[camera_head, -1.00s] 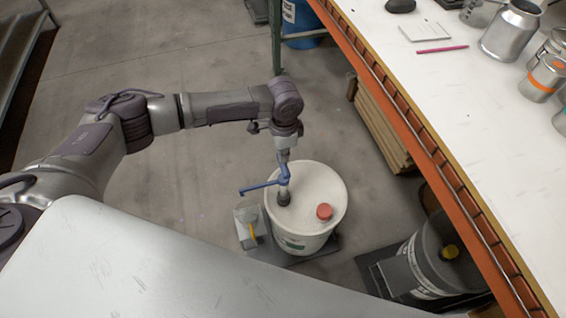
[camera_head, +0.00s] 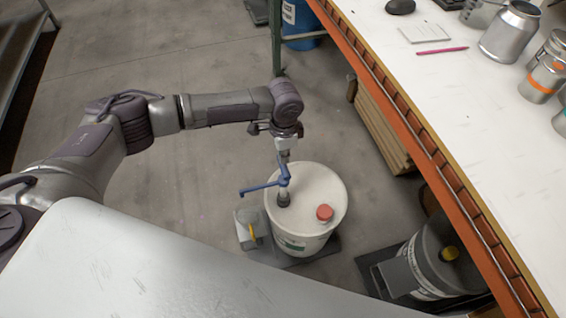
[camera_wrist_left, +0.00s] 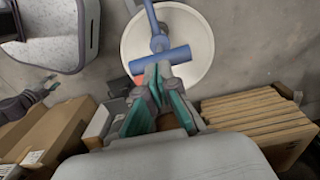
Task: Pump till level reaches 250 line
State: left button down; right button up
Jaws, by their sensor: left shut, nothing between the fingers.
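A white bucket (camera_head: 325,182) with a red cap (camera_head: 325,212) stands on the floor, and its round lid (camera_wrist_left: 197,42) fills the upper middle of the left wrist view. A blue pump (camera_head: 262,187) rises from the lid, its spout pointing left over a small clear container (camera_head: 243,218) with a yellow mark. The blue T-shaped pump handle (camera_wrist_left: 172,58) shows in the left wrist view. My left gripper (camera_wrist_left: 153,72) is shut and empty, its teal-padded fingertips at the handle; whether they touch it is unclear. The liquid level and 250 line cannot be read.
An orange-edged workbench (camera_head: 460,90) with cans stands to the right. A grey drum (camera_head: 437,262) with a yellow cap is below it. A small dark jointed part at the wrist view's left edge may be my right arm.

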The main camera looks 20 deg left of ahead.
aim_at(283, 170)
pick_arm(q)
jog(key=shift+f+b, duration=1.1)
jog(key=shift+f, duration=1.25)
jog(key=shift+f+b, duration=0.75)
jog(key=shift+f, duration=0.8)
jog(key=shift+r, duration=0.3)
notch_tip(283, 170, up, 7)
jog(key=p, duration=0.8)
jog(key=shift+r+p, duration=0.2)
jog(key=shift+p, duration=0.15)
jog(key=shift+f, duration=0.15)
jog(key=shift+f, duration=0.1)
